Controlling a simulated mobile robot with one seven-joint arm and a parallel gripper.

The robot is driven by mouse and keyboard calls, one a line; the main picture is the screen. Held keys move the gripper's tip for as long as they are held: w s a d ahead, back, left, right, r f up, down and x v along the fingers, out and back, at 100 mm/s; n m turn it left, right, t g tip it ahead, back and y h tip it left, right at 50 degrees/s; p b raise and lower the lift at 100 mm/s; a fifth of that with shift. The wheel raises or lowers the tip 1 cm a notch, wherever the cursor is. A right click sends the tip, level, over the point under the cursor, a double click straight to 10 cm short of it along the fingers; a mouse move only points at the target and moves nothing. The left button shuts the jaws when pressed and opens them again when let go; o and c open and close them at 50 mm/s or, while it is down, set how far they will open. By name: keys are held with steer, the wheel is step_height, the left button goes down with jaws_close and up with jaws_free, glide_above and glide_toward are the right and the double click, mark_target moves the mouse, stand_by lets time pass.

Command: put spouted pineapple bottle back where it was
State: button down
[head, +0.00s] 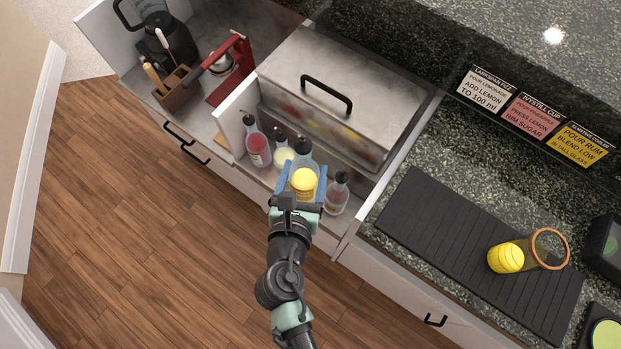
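The spouted pineapple bottle (303,182) has a dark spout, a clear shoulder and yellow contents. It is upright or nearly so, at the front of the open drawer's bottle section (243,164). My gripper (303,180) has its blue fingers on both sides of the bottle and appears shut on it. I cannot tell whether the bottle's base touches the drawer floor. A red bottle (257,149) and a pale yellow bottle (283,157) stand to its left. A nearly clear bottle (338,195) stands close to its right.
A grey lidded box (345,85) with a black handle stands behind the bottles.

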steer(key=w+f+m+h+b, duration=0.1)
steer(key=w+f+h+b, duration=0.1)
steer(key=f+b, duration=0.7)
steer(key=w+d+f+m+g+h+b, duration=0.1)
steer(key=w+f+b, duration=0.3)
steer(key=f+b, duration=0.4)
step_height(320, 180, down, 2)
steer(key=shift+w+m+h+b, duration=0.4)
steer(key=shift+m+h, duration=0.2)
steer(key=shift+m, duration=0.2)
steer(key=shift+f, duration=0.15)
steer(key=shift+c, duration=1.1)
jaws_free()
steer(key=shift+f, duration=0.1)
